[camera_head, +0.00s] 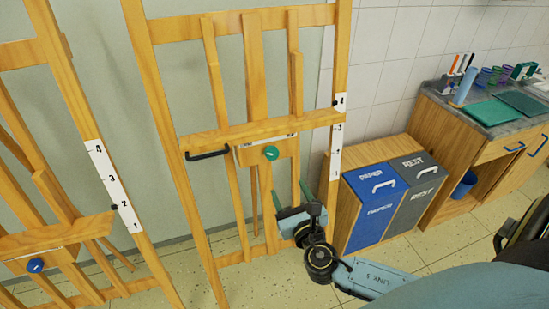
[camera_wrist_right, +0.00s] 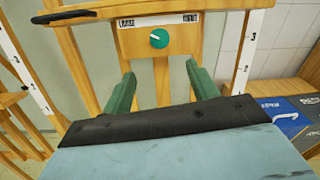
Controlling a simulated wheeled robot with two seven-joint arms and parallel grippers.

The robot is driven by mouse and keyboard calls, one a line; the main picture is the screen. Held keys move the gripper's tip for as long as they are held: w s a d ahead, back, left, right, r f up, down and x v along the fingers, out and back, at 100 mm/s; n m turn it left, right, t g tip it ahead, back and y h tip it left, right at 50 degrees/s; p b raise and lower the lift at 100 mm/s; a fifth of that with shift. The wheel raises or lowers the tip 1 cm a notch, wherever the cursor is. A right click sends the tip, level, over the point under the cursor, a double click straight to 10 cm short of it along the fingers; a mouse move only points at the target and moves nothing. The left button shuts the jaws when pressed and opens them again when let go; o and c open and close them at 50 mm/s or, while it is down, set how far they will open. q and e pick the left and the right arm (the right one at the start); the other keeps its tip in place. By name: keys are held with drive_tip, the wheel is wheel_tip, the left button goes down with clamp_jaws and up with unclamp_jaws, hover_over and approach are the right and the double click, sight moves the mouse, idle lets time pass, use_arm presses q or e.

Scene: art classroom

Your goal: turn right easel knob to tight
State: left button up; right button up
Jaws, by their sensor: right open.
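The right easel (camera_head: 262,132) is a wooden frame standing upright in the middle of the head view. Its green round knob (camera_head: 271,153) sits on a wooden block below the shelf, with a white pointer mark. In the right wrist view the knob (camera_wrist_right: 159,39) is ahead, under a label strip (camera_wrist_right: 158,20) with a word at each end; the pointer is tilted toward upper left. My right gripper (camera_head: 290,192) is below the knob, apart from it. Its two green fingers (camera_wrist_right: 160,85) are spread wide with nothing between them. My left gripper is not in view.
A left easel (camera_head: 75,170) with a blue knob (camera_head: 35,265) stands at the left. Blue (camera_head: 375,207) and grey (camera_head: 418,195) bins stand right of my arm. A black handle (camera_head: 207,155) juts from the right easel. A counter (camera_head: 480,125) is at the far right.

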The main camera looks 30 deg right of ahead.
sight(273, 156)
drive_tip(key=x, duration=1.3)
drive_tip(key=shift+w, duration=0.15)
drive_tip(key=c, duration=1)
